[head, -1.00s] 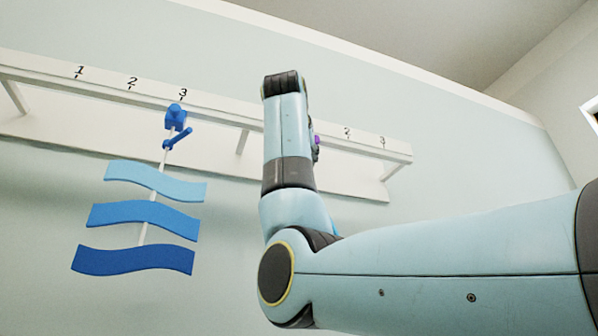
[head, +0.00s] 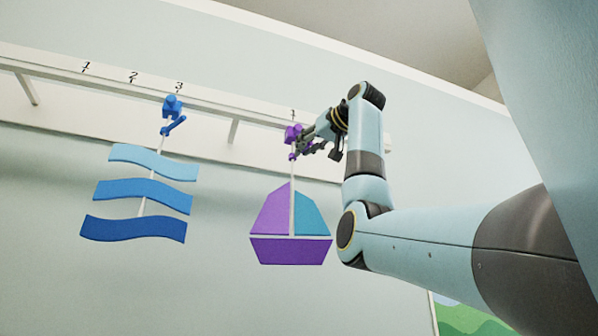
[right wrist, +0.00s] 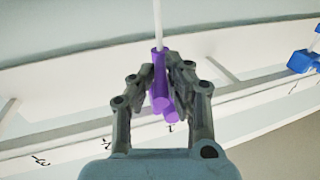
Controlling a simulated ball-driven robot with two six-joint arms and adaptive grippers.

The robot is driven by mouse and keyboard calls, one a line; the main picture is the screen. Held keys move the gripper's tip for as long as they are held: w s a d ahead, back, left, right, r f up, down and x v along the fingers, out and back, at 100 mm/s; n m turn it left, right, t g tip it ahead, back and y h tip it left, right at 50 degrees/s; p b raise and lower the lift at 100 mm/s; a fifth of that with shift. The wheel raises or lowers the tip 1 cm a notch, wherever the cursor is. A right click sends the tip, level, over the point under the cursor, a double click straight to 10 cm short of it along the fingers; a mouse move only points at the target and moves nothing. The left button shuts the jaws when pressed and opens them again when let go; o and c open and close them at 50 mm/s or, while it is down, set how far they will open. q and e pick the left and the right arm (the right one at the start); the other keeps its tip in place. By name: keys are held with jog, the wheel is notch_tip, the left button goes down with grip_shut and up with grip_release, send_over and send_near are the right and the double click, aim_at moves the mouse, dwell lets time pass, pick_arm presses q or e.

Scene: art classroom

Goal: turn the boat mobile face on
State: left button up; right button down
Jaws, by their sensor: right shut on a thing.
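The boat mobile (head: 290,251) hangs from the rail in the head view, with a purple hull, one purple sail and one teal sail. Its sails and hull show broad and nearly flat to the head camera. Its purple hanger (head: 292,134) is at the rail by a number mark. My right gripper (head: 300,150) is at the purple handle below the hanger. In the right wrist view, the fingers (right wrist: 163,85) are shut on the purple handle (right wrist: 160,70), with the white rod beyond it. My left gripper is not in view.
A wave mobile (head: 143,190) with three blue wavy boards hangs to the left at mark 3, clear of the boat. Its blue hanger also shows in the right wrist view (right wrist: 303,62). The white rail (head: 205,105) runs along the wall.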

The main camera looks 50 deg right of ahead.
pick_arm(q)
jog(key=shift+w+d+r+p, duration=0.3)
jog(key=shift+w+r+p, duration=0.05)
pick_arm(e)
jog(key=shift+d+n+y, duration=0.3)
jog(key=shift+n+y, duration=0.3)
jog(key=shift+y, duration=0.3)
jog(key=shift+d+n+y, duration=0.25)
jog(key=shift+n+y, duration=0.35)
jog(key=shift+y, duration=0.3)
jog(key=shift+d+n+y, duration=0.3)
jog(key=shift+n+y, duration=0.3)
jog(key=shift+y, duration=0.3)
jog(key=c, duration=1.6)
grip_release()
jog(key=shift+o, duration=1.3)
jog(key=shift+w+f, duration=0.15)
jog(key=shift+w, duration=0.1)
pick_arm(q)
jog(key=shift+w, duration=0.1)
